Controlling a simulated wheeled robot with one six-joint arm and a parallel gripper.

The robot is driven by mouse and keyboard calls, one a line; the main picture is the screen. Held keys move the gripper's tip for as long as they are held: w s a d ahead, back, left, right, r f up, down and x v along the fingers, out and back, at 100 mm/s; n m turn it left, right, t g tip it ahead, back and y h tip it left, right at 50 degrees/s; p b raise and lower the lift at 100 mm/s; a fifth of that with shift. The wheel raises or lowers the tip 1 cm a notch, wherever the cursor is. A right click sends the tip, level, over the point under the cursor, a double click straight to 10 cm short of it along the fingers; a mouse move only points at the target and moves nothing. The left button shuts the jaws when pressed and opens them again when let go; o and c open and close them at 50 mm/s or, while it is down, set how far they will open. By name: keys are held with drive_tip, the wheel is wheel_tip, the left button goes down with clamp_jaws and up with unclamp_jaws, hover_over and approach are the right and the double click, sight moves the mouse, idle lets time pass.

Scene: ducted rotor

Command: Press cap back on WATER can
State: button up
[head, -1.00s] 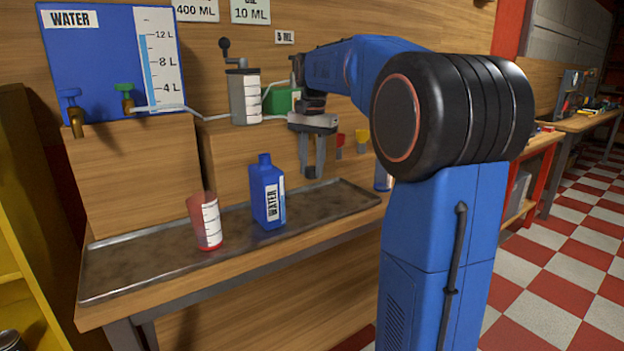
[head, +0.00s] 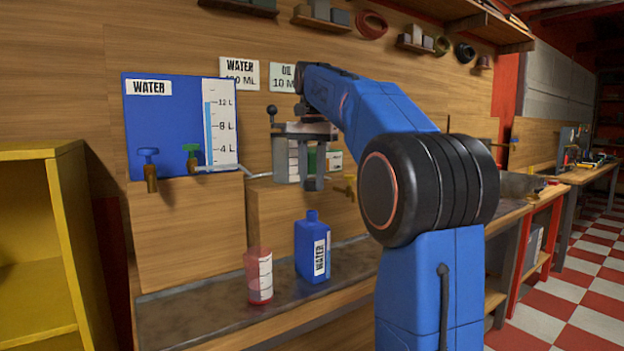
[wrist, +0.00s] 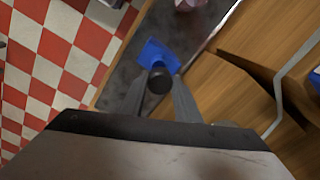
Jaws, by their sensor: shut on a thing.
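The blue WATER can (head: 312,252) stands upright on the metal tray, its label facing front and its blue neck uncovered on top. My gripper (head: 314,186) is above the can's neck, pointing down with a small gap between. In the wrist view, my gripper (wrist: 160,92) is shut on a dark round cap (wrist: 160,80). The can (wrist: 154,54) shows just beyond the cap, partly hidden by it. The cap is hard to make out in the head view.
A red-tinted measuring cup (head: 259,276) stands left of the can on the tray (head: 200,318). A blue WATER tank (head: 165,115) with taps is behind at left. A dispenser (head: 285,158) stands behind my gripper. A yellow shelf (head: 40,240) is at far left.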

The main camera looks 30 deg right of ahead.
sight(312, 212)
drive_tip(key=shift+f, duration=2.7)
drive_tip(key=shift+f, duration=0.15)
idle(0.4)
drive_tip(key=o, duration=1.6)
drive_tip(key=shift+c, duration=0.2)
drive_tip(key=shift+r, duration=3.55)
